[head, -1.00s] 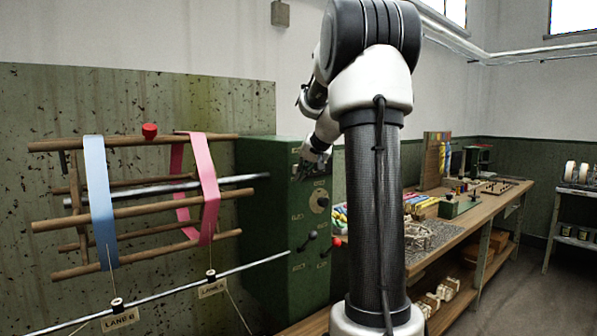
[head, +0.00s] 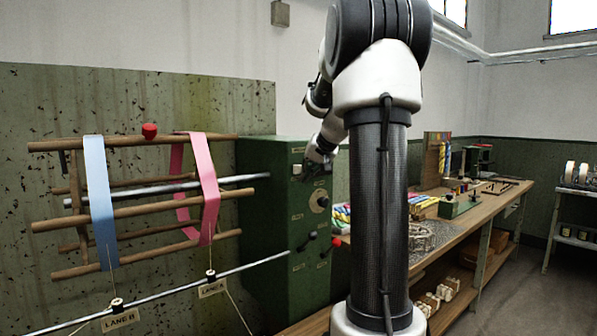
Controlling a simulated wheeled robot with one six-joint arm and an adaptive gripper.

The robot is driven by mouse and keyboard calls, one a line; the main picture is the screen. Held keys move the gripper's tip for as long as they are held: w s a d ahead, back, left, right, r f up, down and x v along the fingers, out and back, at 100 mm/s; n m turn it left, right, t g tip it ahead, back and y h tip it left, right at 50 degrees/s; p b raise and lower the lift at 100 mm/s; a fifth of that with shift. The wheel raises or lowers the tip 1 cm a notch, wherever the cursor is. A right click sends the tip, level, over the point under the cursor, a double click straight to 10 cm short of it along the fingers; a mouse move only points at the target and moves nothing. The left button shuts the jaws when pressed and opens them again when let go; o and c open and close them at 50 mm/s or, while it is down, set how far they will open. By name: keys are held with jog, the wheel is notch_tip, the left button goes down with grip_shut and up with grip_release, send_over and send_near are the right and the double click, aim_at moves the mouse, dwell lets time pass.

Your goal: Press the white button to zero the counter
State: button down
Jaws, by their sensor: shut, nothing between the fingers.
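The green machine cabinet (head: 268,222) stands left of my arm, its control face turned to the right. A small white spot, which looks like the white button (head: 297,169), shows on the upper part of that face. My gripper (head: 304,173) is shut and empty, just right of the white spot and close to the face. I cannot tell whether the fingertips touch the panel. Part of the upper panel is hidden behind the gripper.
A round dial (head: 322,202) and dark levers (head: 308,240) sit lower on the face. The wooden reel (head: 140,208) carries blue and pink bands at left. A cluttered workbench (head: 470,215) runs behind my arm.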

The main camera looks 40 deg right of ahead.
jog(key=shift+s, duration=2.2)
